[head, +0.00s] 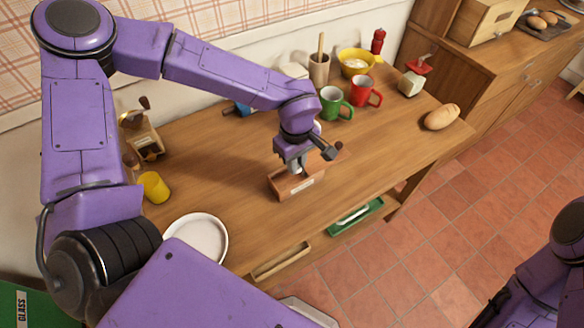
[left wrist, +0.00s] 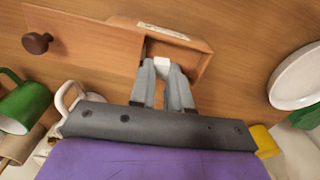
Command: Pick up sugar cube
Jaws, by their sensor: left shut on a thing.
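A small wooden box (head: 283,191) with a pale label stands on the table in the head view. In the left wrist view the box (left wrist: 203,60) is partly open, with its lid (left wrist: 85,45) and dark round knob to the left. A white sugar cube (left wrist: 162,63) shows between the fingertips of my left gripper (left wrist: 162,70), at the box's opening. My left gripper (head: 295,167) points down into the box in the head view and is shut on the cube. The cube is hidden in the head view. My right gripper is out of view; only part of that arm shows at lower right.
Green (head: 331,103) and red (head: 366,92) mugs, a yellow bowl (head: 352,64) and a bread roll (head: 441,117) stand beyond the box. A white plate (head: 196,238) and yellow cup (head: 154,187) are at left. Table between plate and box is clear.

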